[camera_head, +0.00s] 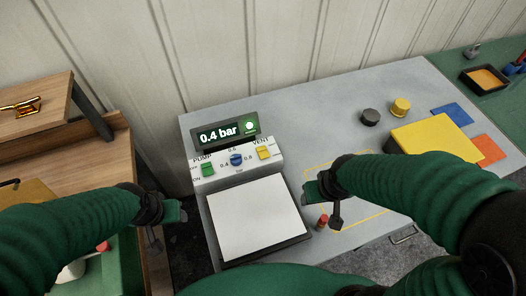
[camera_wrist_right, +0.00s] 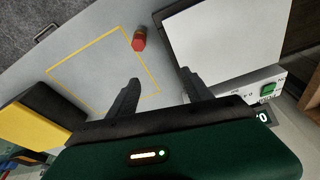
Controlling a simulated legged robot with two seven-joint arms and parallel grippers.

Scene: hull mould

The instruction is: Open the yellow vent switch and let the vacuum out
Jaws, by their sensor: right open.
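The yellow vent switch (camera_head: 264,153) is at the right end of the white control panel (camera_head: 238,162), under the label VENT. The display (camera_head: 218,133) above reads 0.4 bar, with a lit green-white lamp beside it. A green pump switch (camera_head: 208,169) and a blue knob (camera_head: 237,159) share the panel. My right gripper (camera_head: 311,190) is right of the white plate, below and right of the vent switch and apart from it. Its fingers are apart and empty in the right wrist view (camera_wrist_right: 160,88), where the vent switch is hidden. My left gripper (camera_head: 180,212) is left of the unit; its jaws are unclear.
A white plate (camera_head: 255,219) lies in front of the panel. A red-capped piece (camera_head: 322,221) stands near my right gripper, by a yellow outline on the grey table. A yellow block (camera_head: 437,140), black knob (camera_head: 370,117) and yellow knob (camera_head: 400,106) stand farther right.

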